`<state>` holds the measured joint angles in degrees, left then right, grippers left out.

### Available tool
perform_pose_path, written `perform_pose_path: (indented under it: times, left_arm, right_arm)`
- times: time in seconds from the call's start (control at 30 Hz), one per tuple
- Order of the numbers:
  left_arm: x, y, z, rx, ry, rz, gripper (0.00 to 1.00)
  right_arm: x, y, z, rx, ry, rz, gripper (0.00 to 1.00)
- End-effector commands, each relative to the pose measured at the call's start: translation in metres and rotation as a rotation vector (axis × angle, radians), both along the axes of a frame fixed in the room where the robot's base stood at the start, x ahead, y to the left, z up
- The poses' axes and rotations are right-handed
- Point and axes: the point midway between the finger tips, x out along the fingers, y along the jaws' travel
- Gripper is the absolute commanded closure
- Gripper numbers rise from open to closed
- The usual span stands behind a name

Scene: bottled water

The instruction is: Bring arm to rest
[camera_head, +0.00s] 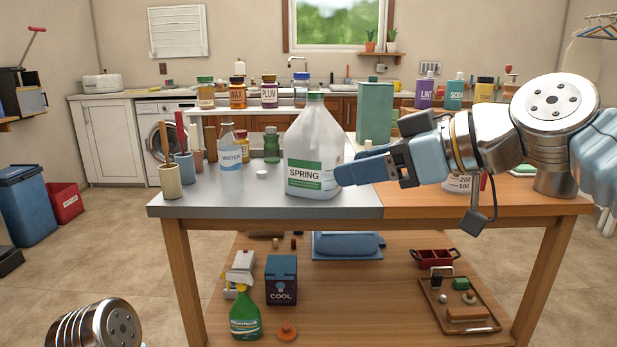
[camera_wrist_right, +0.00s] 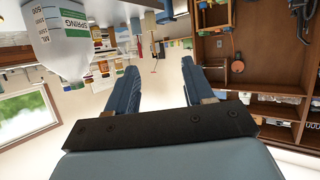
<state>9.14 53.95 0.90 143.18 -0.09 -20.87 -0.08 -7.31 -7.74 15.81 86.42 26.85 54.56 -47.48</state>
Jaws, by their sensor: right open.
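My right arm comes in from the right in the head view, over the wooden half of the table. Its gripper (camera_head: 360,164) is level above the tabletop and points left, with its fingertips at the right side of the SPRING jug (camera_head: 314,150). In the right wrist view the gripper (camera_wrist_right: 157,75) has its two blue fingers wide apart with nothing between them. The jug (camera_wrist_right: 66,35) shows there at the upper left, outside the fingers. My left gripper is not in view; only a part of my left arm shows at the lower left of the head view.
The water bottle (camera_head: 230,152), cups (camera_head: 170,181), a green bottle (camera_head: 272,145) and a white cap (camera_head: 262,174) stand on the metal half of the table (camera_head: 260,208). A green canister (camera_head: 374,113) is behind the right gripper. The shelf below (camera_head: 370,285) holds a spray bottle (camera_head: 244,312) and a tray.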

Motion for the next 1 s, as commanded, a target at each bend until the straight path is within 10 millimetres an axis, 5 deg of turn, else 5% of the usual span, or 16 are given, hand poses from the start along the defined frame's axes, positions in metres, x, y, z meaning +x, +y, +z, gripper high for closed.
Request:
perform_pose_path:
  times: [0.37,0.67,0.87,1.0]
  left_arm:
    - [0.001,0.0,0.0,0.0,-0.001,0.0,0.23]
    - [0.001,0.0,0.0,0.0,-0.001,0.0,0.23]
    - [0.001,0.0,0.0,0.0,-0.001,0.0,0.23]
    - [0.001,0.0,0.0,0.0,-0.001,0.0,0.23]
  right_arm:
    - [0.039,0.0,-0.049,0.002,0.105,-0.07,0.48]
    - [0.088,-0.002,-0.134,-0.003,0.264,-0.18,0.48]
    - [0.123,-0.008,-0.247,-0.022,0.446,-0.31,0.48]
    - [0.131,-0.016,-0.355,-0.048,0.602,-0.425,0.48]
